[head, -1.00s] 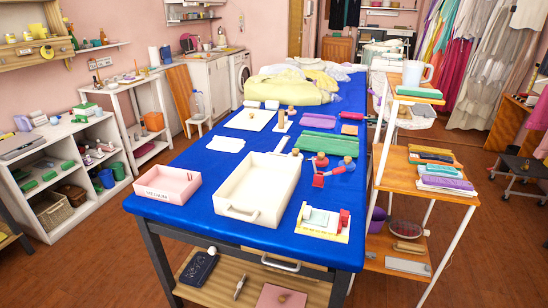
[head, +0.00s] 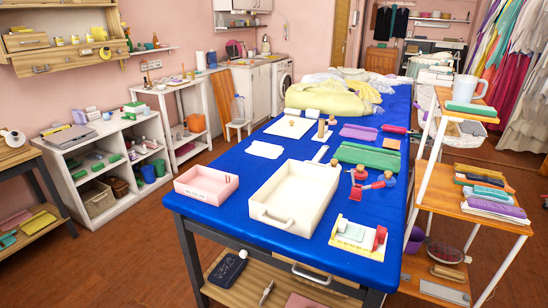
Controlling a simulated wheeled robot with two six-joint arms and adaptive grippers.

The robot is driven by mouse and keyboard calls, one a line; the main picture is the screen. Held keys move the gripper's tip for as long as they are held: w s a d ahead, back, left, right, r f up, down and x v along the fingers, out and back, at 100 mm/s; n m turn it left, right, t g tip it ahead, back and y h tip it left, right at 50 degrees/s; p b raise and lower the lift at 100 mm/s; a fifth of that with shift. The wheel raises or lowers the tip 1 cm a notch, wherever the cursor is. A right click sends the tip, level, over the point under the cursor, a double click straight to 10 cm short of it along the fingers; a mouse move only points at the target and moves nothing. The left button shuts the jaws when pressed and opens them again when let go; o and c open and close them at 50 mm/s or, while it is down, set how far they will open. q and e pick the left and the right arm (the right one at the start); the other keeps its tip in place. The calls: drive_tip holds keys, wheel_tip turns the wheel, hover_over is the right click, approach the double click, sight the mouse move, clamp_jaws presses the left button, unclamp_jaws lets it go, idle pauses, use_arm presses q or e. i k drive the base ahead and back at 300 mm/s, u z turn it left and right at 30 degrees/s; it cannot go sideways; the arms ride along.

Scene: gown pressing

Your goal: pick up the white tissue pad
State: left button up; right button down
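A flat white pad (head: 265,149), which looks like the white tissue pad, lies on the blue-covered table (head: 232,153). It is left of the middle, behind the pink box (head: 207,185) and the large cream tray (head: 280,218). Nothing covers it. Neither of my grippers shows in the head view.
The cream tray and pink box stand at the near side of the table. A green folded cloth (head: 366,157), red-handled tools (head: 378,184) and a small board with blocks (head: 357,237) lie to the right. Yellow fabric (head: 327,99) is heaped at the back. A wooden shelf rack (head: 470,208) stands at right.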

sight(260, 149)
drive_tip(key=u, duration=1.4)
drive_tip(key=i, duration=4.5)
drive_tip(key=z, duration=2.25)
drive_tip(key=i, duration=1.9)
drive_tip(key=z, duration=0.05)
